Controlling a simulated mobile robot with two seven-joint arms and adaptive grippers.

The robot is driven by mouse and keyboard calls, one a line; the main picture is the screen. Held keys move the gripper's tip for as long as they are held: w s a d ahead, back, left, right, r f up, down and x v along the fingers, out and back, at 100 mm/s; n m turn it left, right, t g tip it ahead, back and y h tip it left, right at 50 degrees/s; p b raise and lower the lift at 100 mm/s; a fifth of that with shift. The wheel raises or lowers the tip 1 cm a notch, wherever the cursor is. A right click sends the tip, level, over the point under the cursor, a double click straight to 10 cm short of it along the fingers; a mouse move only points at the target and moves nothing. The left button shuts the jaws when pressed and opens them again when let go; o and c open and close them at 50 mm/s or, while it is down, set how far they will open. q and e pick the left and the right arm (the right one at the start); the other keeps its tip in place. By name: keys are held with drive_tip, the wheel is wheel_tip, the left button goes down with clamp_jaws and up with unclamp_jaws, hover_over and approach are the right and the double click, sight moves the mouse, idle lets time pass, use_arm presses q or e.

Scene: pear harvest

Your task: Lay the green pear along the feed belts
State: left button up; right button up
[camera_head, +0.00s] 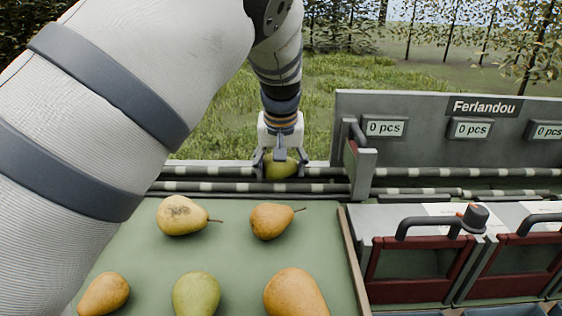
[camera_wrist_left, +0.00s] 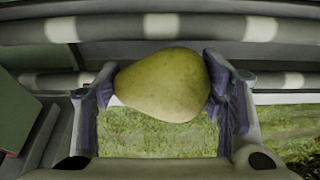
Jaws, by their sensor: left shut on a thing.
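My left gripper (camera_head: 280,163) is shut on the green pear (camera_head: 281,168), one finger on each side of it. In the left wrist view the pear (camera_wrist_left: 166,84) lies crosswise between the two finger pads, its wide end to the right. The gripper is over the feed belts (camera_head: 212,187), two dark grey rollers or belts with pale bands. The pear is at the belts, close to or between them; I cannot tell whether it touches them. The belts also show in the left wrist view (camera_wrist_left: 107,27). My right gripper is not in view.
A green tray (camera_head: 232,248) in front holds several pears, yellow, brown and green. A grey panel with counters (camera_head: 425,105) and a grey upright (camera_head: 362,172) stand right of the gripper. Red-framed bins with handles (camera_head: 420,262) are at the right.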

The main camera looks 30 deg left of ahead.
use_arm(q)
drive_tip(key=o, duration=1.4)
drive_tip(key=v, duration=1.2)
drive_tip(key=shift+s, duration=0.1)
